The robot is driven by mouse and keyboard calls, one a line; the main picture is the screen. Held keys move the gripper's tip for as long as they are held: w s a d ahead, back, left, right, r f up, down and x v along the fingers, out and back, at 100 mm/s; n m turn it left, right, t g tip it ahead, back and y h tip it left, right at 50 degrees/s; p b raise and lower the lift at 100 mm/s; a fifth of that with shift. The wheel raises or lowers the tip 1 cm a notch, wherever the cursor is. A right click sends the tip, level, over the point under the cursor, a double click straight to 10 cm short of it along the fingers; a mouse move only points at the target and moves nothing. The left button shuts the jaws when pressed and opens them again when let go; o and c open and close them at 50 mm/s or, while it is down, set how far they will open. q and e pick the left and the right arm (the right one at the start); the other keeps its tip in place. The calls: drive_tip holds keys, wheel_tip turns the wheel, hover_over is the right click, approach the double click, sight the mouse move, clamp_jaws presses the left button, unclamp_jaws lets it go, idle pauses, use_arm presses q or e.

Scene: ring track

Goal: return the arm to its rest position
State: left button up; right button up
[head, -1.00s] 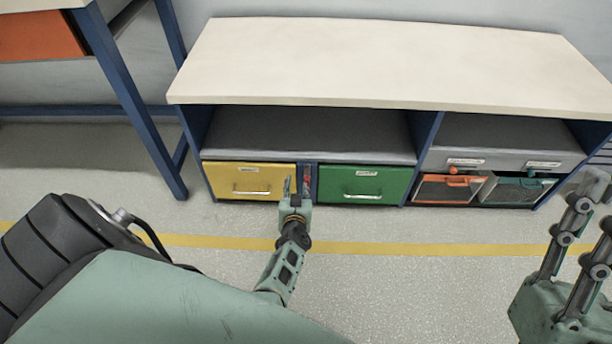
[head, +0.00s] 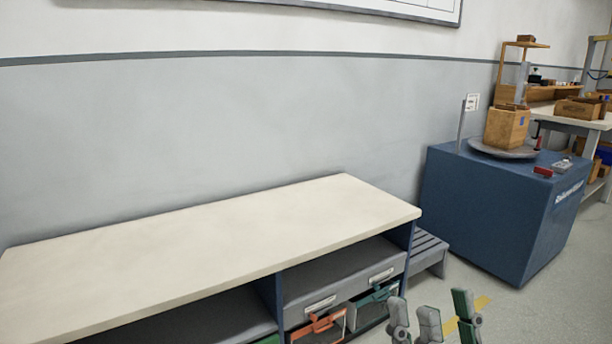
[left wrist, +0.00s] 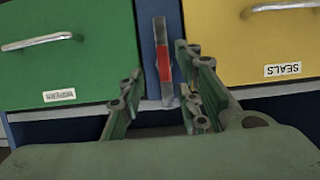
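My left gripper (left wrist: 158,85) shows in the left wrist view. Its two fingers stand apart with nothing between them. A red and grey upright piece (left wrist: 164,62) is on the blue post just beyond the fingertips, between a green drawer (left wrist: 70,75) and a yellow drawer (left wrist: 255,60) labelled SEALS. Both drawers look shut. The left arm is out of the head view. My right gripper (head: 440,318) shows at the bottom of the head view, cut off by the edge. Its fingers are apart and empty, in front of the cabinet's right end.
The long cabinet (head: 210,230) has a bare pale top. Orange-framed (head: 318,328) and teal-framed (head: 372,308) bins sit in its right bay. A grey slatted step (head: 428,250) stands beside it. A blue block (head: 485,210) carries a turntable (head: 500,150) with a wooden box (head: 506,128).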

use_arm(q)
drive_tip(key=shift+x, duration=1.9)
drive_tip(key=shift+a, duration=0.15)
